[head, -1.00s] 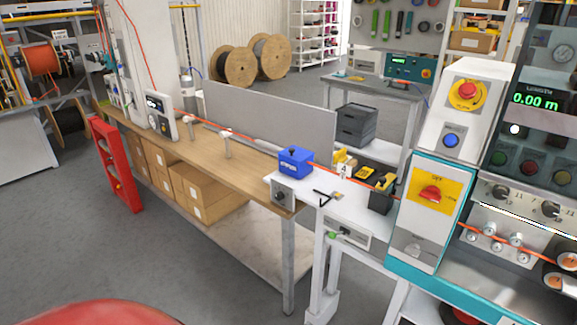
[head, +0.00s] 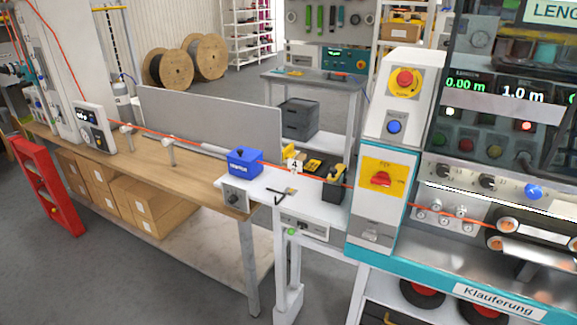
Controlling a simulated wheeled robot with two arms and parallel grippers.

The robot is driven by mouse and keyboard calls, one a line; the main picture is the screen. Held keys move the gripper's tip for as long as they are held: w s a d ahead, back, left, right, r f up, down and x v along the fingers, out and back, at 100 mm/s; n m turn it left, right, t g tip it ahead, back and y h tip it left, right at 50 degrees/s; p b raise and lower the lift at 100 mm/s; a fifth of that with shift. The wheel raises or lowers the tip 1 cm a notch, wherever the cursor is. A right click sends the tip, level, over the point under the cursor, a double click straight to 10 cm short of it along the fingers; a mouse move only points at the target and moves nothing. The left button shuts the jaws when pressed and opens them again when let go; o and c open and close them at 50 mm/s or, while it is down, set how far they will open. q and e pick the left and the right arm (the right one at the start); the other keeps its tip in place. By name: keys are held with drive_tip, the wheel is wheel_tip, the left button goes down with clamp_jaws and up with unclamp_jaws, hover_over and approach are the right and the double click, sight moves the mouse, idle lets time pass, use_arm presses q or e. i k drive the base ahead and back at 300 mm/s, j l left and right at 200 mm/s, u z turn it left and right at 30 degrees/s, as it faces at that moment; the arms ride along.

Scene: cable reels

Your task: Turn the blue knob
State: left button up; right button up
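A blue knob (head: 533,191) sits on the grey control panel of the machine at the right, right of two black knobs (head: 487,182). A round blue button (head: 394,127) is on the white box beside the machine, below a red emergency stop on a yellow plate. Neither of my grippers shows in the head view.
A machine with a teal edge (head: 400,262) fills the right side. A white stand with a blue device (head: 244,162) and a wooden workbench (head: 185,168) stand left of it. A red ladder-like frame (head: 47,185) stands at far left. Grey floor in front is clear.

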sight(533, 192)
drive_tip(key=z, duration=1.8)
